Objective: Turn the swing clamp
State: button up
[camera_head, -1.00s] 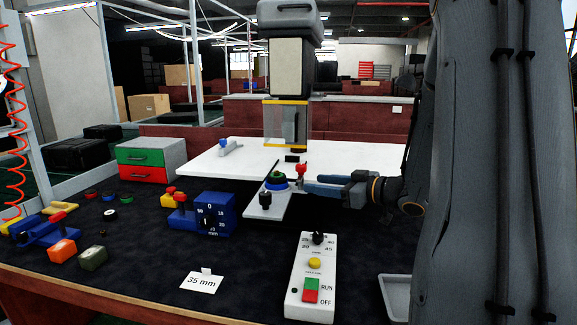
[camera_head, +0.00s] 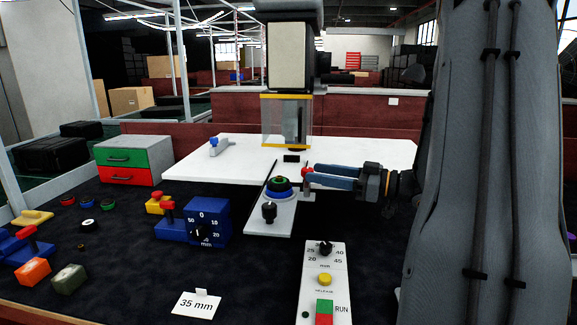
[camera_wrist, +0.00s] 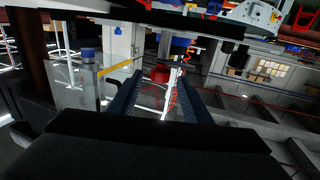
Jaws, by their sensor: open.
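A red-topped clamp handle (camera_head: 307,172) stands at the right of the metal fixture plate (camera_head: 285,217), beside a round part with a blue base and a green-and-black top (camera_head: 279,187). I take the handle to be the swing clamp's. My gripper (camera_head: 308,176) reaches in from the right with its blue fingers level, their tips at the red handle. In the wrist view my fingers (camera_wrist: 160,88) are apart, and a red knob (camera_wrist: 160,73) shows between their tips. Whether they touch it I cannot tell. The clamp's lower part is mostly hidden.
A machine head with a clear guard (camera_head: 286,122) hangs behind the fixture. A black knob (camera_head: 269,212) stands on the plate's front. A blue dial block (camera_head: 208,222), a RUN/OFF control box (camera_head: 325,262) and a 35 mm card (camera_head: 197,304) stand in front.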

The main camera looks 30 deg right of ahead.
jog(key=shift+p+x, duration=0.55)
jog(key=shift+x, duration=3.45)
jog(key=shift+c, duration=0.4)
jog(key=c, duration=1)
jog(key=shift+o, duration=0.2)
